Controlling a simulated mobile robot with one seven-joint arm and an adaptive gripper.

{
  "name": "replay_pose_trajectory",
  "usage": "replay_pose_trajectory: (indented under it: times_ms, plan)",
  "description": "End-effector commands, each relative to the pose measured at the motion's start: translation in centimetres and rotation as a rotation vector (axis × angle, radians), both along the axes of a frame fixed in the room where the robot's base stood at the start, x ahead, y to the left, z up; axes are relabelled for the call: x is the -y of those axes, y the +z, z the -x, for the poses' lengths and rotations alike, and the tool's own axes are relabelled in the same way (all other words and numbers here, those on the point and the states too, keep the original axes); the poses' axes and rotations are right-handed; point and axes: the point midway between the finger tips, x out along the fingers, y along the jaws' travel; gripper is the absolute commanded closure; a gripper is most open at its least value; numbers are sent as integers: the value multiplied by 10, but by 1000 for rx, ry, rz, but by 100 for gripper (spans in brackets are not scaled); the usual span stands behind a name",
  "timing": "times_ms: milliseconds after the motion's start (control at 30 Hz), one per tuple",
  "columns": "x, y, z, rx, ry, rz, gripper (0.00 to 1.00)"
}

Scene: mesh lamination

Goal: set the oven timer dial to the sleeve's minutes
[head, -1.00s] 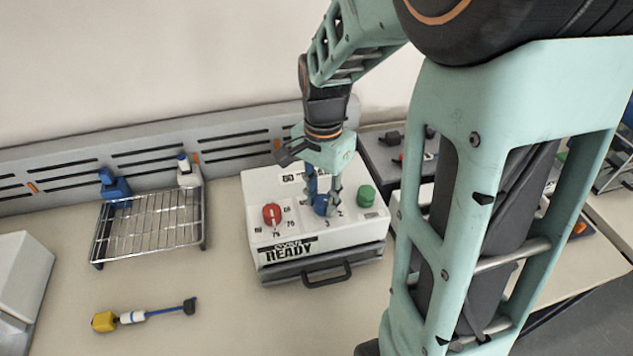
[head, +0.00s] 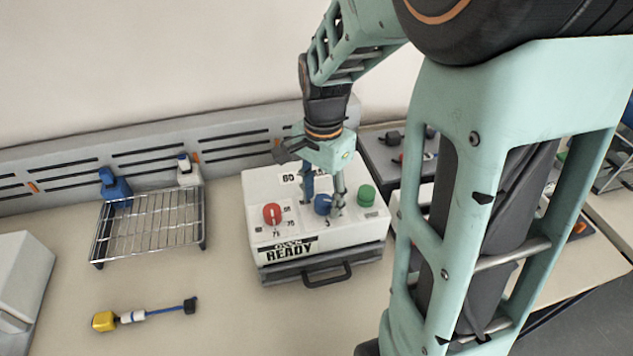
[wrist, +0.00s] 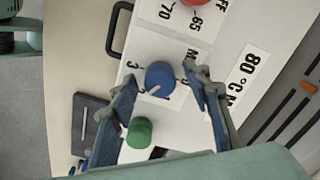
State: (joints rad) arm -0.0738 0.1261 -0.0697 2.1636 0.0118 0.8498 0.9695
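The blue dial (head: 323,202) sits on the sloped top of the white oven box (head: 345,233), between a red knob and a green button. My gripper (head: 323,207) is above it, fingers pointing down on either side. In the wrist view the blue dial (wrist: 159,76) lies between the spread fingertips of my gripper (wrist: 160,74), with a gap on each side. Its white pointer line aims toward the lower left. A "3" shows beside it; other marks are partly hidden by the fingers. A tool with a yellow end (head: 104,321) carries a white sleeve (head: 133,316); its marking is too small to read.
The red knob (head: 272,213) and green button (head: 367,195) stand close to either side of the dial. A dark handle (head: 326,276) sticks out from the oven front. A wire rack (head: 148,224) stands left, and grey equipment (head: 385,162) is behind right.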

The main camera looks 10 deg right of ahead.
Motion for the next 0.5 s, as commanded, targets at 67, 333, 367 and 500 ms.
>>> replay_pose_trajectory:
  times_ms: [67,333,367,500]
  plan:
    - [0,0,0,-1,0,0,56]
    - [0,18,-1,4,0,0,56]
    - [0,23,-1,5,0,0,56]
    - [0,54,-1,5,0,0,56]
